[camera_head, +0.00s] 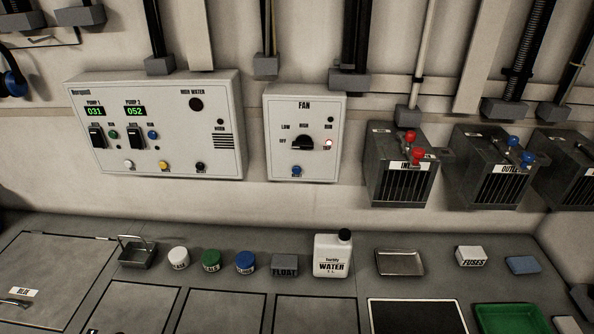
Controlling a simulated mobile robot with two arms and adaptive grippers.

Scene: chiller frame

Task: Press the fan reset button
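The fan panel (305,134) is a pale box on the wall, labelled FAN at its top. The small blue reset button (297,170) is at the bottom of the panel, with a label under it too small to read surely. Above it is a black rotary knob (303,143) with LOW, HIGH and OFF marks around it. Neither of my grippers shows in the head view. Nothing covers the button.
A larger pump panel (155,125) with switches and buttons hangs left of the fan panel. Grey INLET (402,165) and OUTLET (495,170) boxes stick out at the right. Below, the counter holds a white water bottle (332,257), a FLOAT block (285,266) and several jars.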

